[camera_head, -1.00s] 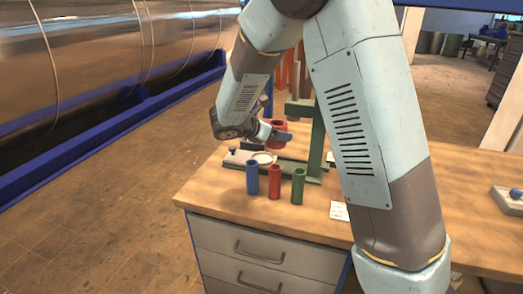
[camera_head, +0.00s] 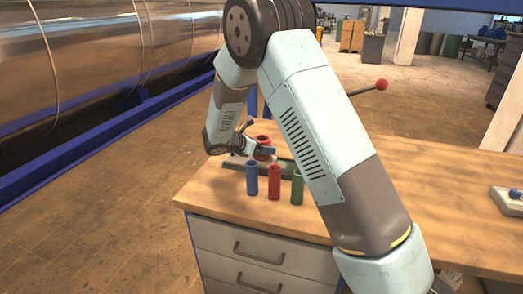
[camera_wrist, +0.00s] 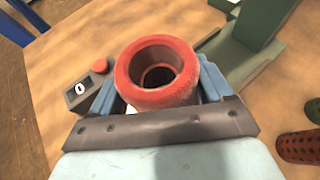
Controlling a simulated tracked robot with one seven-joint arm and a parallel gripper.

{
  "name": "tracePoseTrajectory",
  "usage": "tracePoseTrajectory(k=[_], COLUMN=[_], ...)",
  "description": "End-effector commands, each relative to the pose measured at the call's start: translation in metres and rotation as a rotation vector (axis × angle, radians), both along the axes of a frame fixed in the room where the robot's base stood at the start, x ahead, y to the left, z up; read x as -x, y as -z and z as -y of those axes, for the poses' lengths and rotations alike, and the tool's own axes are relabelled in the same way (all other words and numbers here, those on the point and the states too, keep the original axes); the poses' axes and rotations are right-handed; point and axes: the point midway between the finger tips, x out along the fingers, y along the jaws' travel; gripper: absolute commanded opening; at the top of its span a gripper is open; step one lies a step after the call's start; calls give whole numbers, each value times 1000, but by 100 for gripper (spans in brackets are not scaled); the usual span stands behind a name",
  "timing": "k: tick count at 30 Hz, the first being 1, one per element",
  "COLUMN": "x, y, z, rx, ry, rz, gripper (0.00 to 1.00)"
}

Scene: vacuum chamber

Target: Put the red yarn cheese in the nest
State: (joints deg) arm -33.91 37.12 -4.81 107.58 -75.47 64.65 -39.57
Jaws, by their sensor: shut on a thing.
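The red yarn cheese (camera_wrist: 157,72) is a thick red hollow cylinder, held upright between the two blue fingers of my gripper (camera_wrist: 162,88) in the wrist view. In the head view the cheese (camera_head: 263,140) shows at my gripper (camera_head: 257,149), low over the green fixture on the bench. The nest is mostly hidden under the cheese and fingers. I cannot tell whether the cheese touches the nest.
Blue (camera_head: 252,179), red (camera_head: 274,182) and green (camera_head: 297,187) tubes stand in front of the fixture. A small box with a red button (camera_wrist: 100,66) is left of the cheese. A rod with a red knob (camera_head: 382,85) sticks out behind my arm. The bench's right side is largely clear.

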Motion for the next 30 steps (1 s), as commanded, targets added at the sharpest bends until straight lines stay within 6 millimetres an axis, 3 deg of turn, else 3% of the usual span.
tracePoseTrajectory(k=[3,9,10,16,25,30], x=[0,0,1,0,2,11], y=[13,15,15,14,13,4], z=[0,0,0,1,-2,-17], rx=[1,0,-1,0,-1,-1], ry=[0,1,1,1,0,0], rz=[-1,0,-1,0,1,2], gripper=[43,43,81,100,100,100])
